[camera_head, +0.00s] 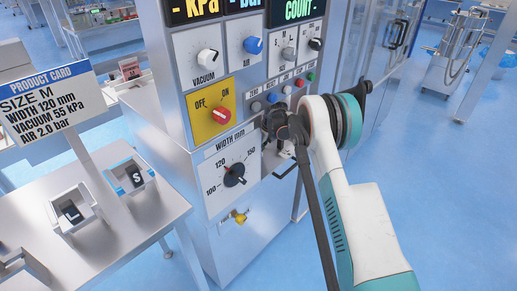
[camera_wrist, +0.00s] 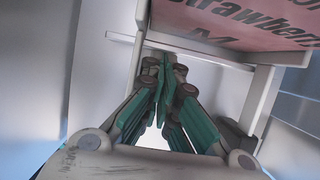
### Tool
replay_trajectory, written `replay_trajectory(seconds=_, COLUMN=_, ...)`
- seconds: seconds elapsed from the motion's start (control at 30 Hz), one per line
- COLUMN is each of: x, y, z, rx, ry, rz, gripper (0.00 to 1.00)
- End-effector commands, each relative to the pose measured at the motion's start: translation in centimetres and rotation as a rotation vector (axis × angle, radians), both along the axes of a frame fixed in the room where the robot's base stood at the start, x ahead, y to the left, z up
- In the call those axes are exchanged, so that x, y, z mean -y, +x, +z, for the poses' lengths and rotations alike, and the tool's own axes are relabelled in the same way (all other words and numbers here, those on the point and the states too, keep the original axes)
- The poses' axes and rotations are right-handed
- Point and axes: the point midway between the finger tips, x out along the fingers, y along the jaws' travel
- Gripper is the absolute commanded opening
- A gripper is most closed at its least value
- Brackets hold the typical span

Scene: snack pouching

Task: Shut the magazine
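In the wrist view, a pink pack printed "Strawberry" and "M" (camera_wrist: 240,20) lies in a pale frame (camera_wrist: 262,95), which looks like the magazine. A pale crossbar and posts of it show around the fingers. My gripper (camera_wrist: 165,72) has teal fingers that come together at the tips, close to the crossbar; I see nothing clearly held between them. Whether the tips touch the frame is hard to tell. In the head view my gripper (camera_head: 283,128) is at the machine's front right edge, and my arm hides most of the magazine there.
The machine's front panel (camera_head: 200,100) carries knobs, a red switch on a yellow plate (camera_head: 220,115) and a width dial (camera_head: 234,174). A steel table (camera_head: 120,235) at left holds small trays marked L (camera_head: 72,212) and S (camera_head: 137,177) and a product card (camera_head: 50,100).

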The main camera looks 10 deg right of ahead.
Motion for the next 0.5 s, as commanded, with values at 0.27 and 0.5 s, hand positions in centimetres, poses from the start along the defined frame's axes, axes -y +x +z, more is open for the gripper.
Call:
replay_trajectory(seconds=0.27, x=-0.1, y=0.0, z=0.9, rx=0.008, ry=0.004, rz=-0.001, gripper=0.00)
replay_trajectory(seconds=0.5, x=2.6, y=-3.4, z=1.3, rx=0.004, ry=0.002, rz=-0.004, gripper=0.00)
